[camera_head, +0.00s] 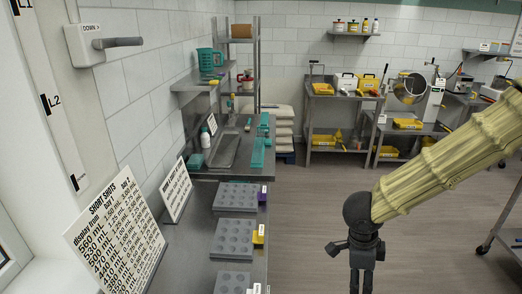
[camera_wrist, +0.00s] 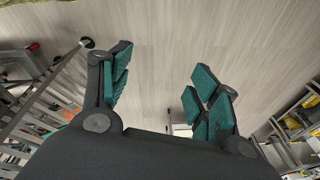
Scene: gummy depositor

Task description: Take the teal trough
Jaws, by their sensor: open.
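A long narrow teal piece that looks like the teal trough (camera_head: 258,154) lies on the far part of the steel bench, along its right side. It is small in the head view, and I cannot make out its inside. My gripper (camera_head: 361,284) hangs in the lower right of the head view, over the floor and well apart from the bench. In the wrist view my gripper (camera_wrist: 158,80) is open, its teal-padded fingers spread with nothing between them but floor. The trough is not identifiable in the wrist view.
The steel bench (camera_head: 200,240) holds grey moulds (camera_head: 237,197), a grey tray (camera_head: 224,151), a white bottle (camera_head: 205,138) and sign boards (camera_head: 116,228). A teal basket (camera_head: 209,60) stands on a shelf above. The floor (camera_head: 318,210) between bench and arm is clear.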

